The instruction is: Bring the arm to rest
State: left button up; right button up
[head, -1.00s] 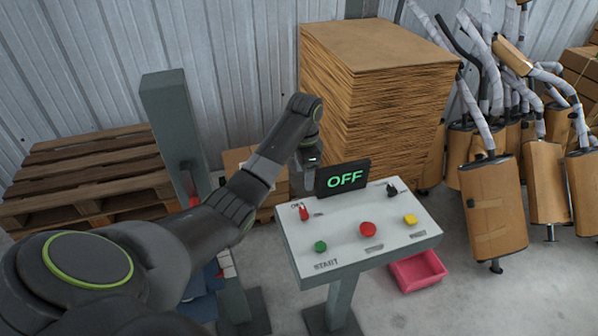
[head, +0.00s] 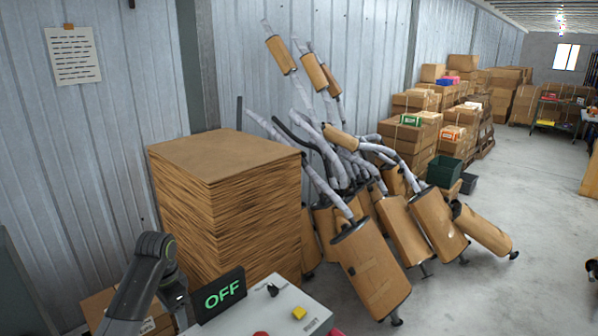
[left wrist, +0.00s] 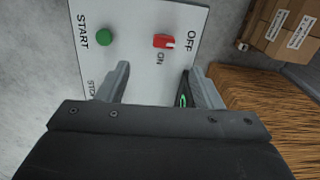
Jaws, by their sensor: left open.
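My left arm (head: 140,285) is bent at the lower left of the head view. Its gripper (head: 181,308) hangs beside the dark display, with its fingertips mostly hidden. In the left wrist view the gripper (left wrist: 158,75) has two fingers spread apart with nothing between them. Beyond them lies the white control panel (left wrist: 134,65) with a green START button (left wrist: 104,37) and a red switch (left wrist: 164,41) by the ON and OFF labels. The display (head: 220,294) reads OFF in green. My right gripper is not in view.
A tall cardboard stack (head: 228,210) stands right behind the panel. Wrapped mufflers (head: 370,265) lean on the wall to its right. A yellow button (head: 299,313) sits on the panel. Boxes (head: 415,130) line the far wall. The floor (head: 500,290) at right is open.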

pick_arm(q)
jog(key=s+d+f+n+t, duration=0.1)
jog(key=s+f+n, duration=0.1)
jog(key=s+f, duration=0.55)
jog(key=s+d+f+n+t, duration=0.1)
jog(key=s+f, duration=0.4)
jog(key=s, duration=0.6)
jog(key=s+d+r+n+t+y, duration=0.1)
jog(key=s+r+n, duration=0.1)
jog(key=s, duration=0.7)
jog(key=s+r+n+y, duration=0.1)
jog(key=s+r+n, duration=0.15)
jog(key=s, duration=0.65)
notch_tip(320, 180, down, 32)
jog(key=a+f+b, duration=0.1)
jog(key=a+b, duration=0.1)
jog(key=b, duration=0.6)
jog(key=s+d+f+g+b, duration=0.1)
jog(key=s+f+b, duration=0.2)
jog(key=s+f, duration=0.5)
jog(key=s+f+g+h+b, duration=0.1)
jog(key=s+f+b, duration=0.2)
jog(key=s+f, duration=0.4)
notch_tip(320, 180, down, 7)
jog(key=shift+s+d+f, duration=0.1)
jog(key=shift+s+d, duration=0.25)
jog(key=shift+d, duration=0.05)
